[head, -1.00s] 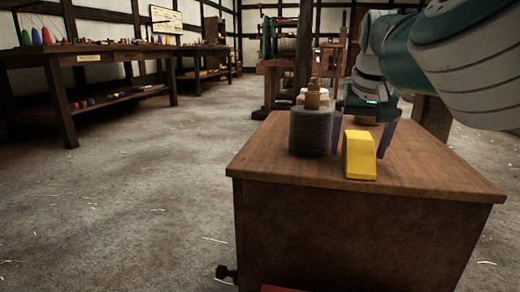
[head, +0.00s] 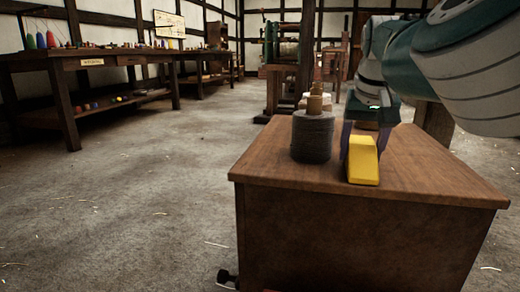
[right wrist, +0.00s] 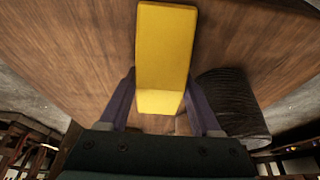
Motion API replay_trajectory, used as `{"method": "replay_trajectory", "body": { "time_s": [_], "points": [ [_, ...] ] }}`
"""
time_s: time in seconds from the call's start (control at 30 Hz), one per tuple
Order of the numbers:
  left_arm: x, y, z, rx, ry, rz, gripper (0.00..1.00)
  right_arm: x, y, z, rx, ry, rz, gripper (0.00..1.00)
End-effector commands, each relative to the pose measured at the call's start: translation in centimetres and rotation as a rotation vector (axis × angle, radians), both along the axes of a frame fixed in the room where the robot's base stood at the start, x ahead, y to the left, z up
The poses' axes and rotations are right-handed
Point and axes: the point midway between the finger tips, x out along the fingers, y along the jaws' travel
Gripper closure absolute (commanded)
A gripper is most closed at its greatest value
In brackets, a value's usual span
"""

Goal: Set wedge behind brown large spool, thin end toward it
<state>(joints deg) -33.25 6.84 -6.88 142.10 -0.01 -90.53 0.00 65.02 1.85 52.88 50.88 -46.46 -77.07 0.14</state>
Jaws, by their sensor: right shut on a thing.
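The yellow wedge (head: 363,168) stands on the small wooden table, to the right of a large dark spool (head: 312,138); a narrow gap shows between them. The spool looks dark grey, with a lighter wooden core on top. My right gripper (head: 365,139) reaches down from the right, its purple fingers shut on the wedge's two sides. In the right wrist view the wedge (right wrist: 164,50) lies between the fingers, with the dark spool (right wrist: 233,108) beside them on the right. I cannot tell which way the thin end points. My left gripper is not in view.
The table (head: 430,180) is bare to the right and in front. A pale spool (head: 304,101) shows partly behind the dark one. A long workbench (head: 85,62) with cones and small items stands along the left wall. The floor between is open.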

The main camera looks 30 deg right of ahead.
Motion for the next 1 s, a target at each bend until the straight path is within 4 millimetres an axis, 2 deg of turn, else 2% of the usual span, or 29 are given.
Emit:
{"method": "replay_trajectory", "body": {
  "time_s": [0.17,0.37,0.8,1.0],
  "points": [
    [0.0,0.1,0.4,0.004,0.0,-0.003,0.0,0.0,0.0,0.5,0.0,0.0,0.0,1.0],
    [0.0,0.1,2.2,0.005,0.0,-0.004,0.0,0.0,0.0,3.2,-0.001,-0.003,-0.001,1.0],
    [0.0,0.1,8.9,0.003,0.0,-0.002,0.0,0.1,0.0,14.5,-0.002,-0.002,0.0,1.0],
    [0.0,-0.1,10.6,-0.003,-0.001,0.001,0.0,0.0,-0.1,18.1,-0.003,-0.002,0.0,1.0]
  ]
}}
